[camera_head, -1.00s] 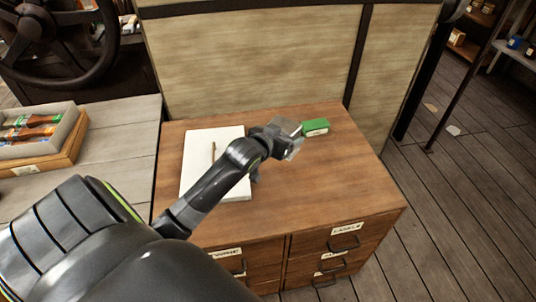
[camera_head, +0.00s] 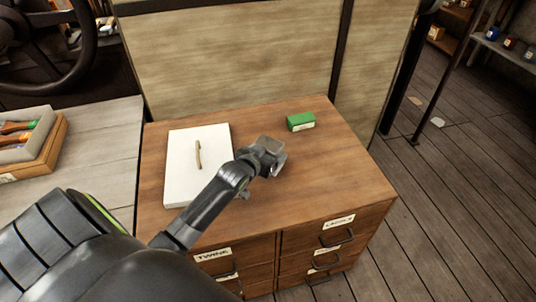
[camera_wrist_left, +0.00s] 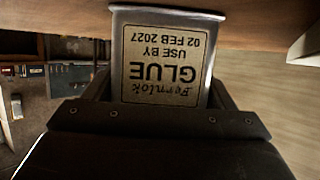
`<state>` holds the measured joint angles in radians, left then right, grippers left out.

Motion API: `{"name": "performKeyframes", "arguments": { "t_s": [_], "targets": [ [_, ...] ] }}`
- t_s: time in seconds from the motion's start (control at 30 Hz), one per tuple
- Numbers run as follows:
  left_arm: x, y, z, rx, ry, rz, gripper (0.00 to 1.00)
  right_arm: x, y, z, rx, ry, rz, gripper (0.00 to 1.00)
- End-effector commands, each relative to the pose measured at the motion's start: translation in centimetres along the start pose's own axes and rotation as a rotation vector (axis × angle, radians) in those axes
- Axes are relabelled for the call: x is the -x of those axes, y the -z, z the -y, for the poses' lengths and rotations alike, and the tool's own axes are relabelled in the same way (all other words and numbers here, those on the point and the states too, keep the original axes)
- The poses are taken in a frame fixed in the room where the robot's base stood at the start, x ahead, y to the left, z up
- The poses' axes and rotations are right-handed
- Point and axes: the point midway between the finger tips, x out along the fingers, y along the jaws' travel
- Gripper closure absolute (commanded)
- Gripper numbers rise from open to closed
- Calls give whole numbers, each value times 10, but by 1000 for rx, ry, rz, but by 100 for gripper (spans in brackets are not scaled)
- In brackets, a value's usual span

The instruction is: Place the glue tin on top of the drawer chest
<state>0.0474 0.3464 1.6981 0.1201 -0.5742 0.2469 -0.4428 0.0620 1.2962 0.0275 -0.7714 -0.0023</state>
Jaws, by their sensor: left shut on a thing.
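The glue tin (camera_wrist_left: 165,55) is a grey metal tin with a tan "GLUE" label, upside down in the left wrist view. My left gripper (camera_head: 270,160) is shut on it, with a jaw on either side. In the head view the gripper is over the middle of the drawer chest's (camera_head: 335,180) brown wooden top, and a grey face of the tin (camera_head: 269,145) shows there. In the wrist view the tin's base end is close to the wood; I cannot tell whether it touches. My right gripper is not in view.
A green box (camera_head: 301,122) stands on the chest behind the gripper. A white pad (camera_head: 183,170) with a brown stick (camera_head: 198,154) lies to the left. A tray of tools (camera_head: 52,148) sits on the grey bench. The chest's right and front right top is clear.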

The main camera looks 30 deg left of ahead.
Motion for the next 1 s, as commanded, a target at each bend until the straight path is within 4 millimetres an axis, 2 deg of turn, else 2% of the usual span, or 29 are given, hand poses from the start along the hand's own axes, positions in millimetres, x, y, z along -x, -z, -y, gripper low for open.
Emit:
{"name": "performKeyframes", "arguments": {
  "t_s": [0.37,0.4,0.53,0.87,1.0],
  "targets": [
    [-1,-1,-1,0,-1,-5,62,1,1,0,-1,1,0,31],
    [-1,-3,0,0,0,-1,19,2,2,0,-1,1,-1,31],
    [-1,-3,0,0,0,0,2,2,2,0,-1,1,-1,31],
    [0,0,0,0,0,-1,1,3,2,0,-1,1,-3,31],
    [12,0,0,0,0,0,1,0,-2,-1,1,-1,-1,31]
  ]
}}
